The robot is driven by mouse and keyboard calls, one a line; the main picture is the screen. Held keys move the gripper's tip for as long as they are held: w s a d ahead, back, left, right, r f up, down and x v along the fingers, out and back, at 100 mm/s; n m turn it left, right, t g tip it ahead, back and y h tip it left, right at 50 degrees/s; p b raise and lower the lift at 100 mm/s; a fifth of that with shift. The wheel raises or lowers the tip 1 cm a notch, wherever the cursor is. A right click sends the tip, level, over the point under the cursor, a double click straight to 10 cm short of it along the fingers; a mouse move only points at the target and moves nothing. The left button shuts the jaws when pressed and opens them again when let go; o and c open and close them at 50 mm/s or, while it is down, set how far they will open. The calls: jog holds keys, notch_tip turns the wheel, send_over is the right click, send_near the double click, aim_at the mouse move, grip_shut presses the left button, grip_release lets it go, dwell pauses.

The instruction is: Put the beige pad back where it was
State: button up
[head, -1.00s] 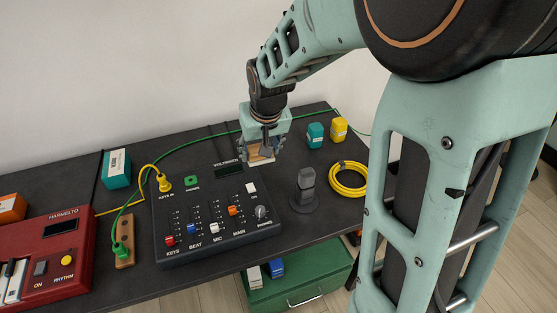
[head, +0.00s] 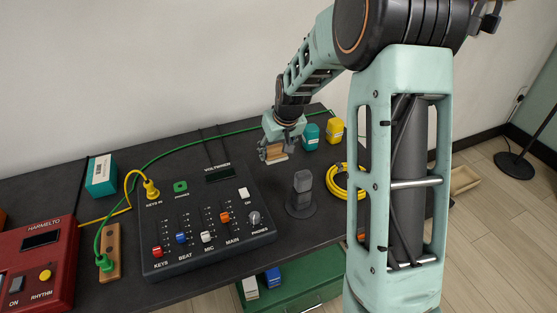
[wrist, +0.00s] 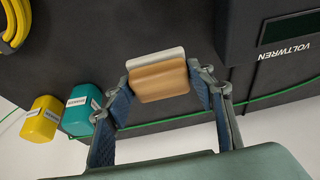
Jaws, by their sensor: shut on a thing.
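The beige pad (wrist: 160,80) is held between the two fingers of my gripper (wrist: 165,95) in the wrist view, with a pale layer along one long side. In the head view, the pad (head: 277,152) shows below my gripper (head: 275,150), at the back of the dark table, right of the mixer's far corner. My gripper is shut on the pad. I cannot tell whether the pad touches the table.
The mixer (head: 200,255) stands at left. A teal block (head: 311,136) and a yellow block (head: 335,129) stand right of my gripper. A microphone on a stand (head: 302,190) and a yellow cable coil (head: 338,183) are nearer. A green cable (head: 165,152) runs along the back.

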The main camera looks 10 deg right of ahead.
aim_at(278, 168)
jog(key=shift+w+d+f, duration=0.25)
jog(key=shift+d+f, duration=0.05)
jog(key=shift+f, duration=0.15)
jog(key=shift+w+d+f, duration=0.1)
jog(key=shift+f, duration=0.85)
jog(key=shift+w+d+f, duration=0.1)
jog(key=shift+f, duration=0.8)
jog(key=shift+b, duration=0.3)
jog(key=shift+f, duration=0.2)
jog(key=o, duration=1)
jog(key=shift+r, duration=0.1)
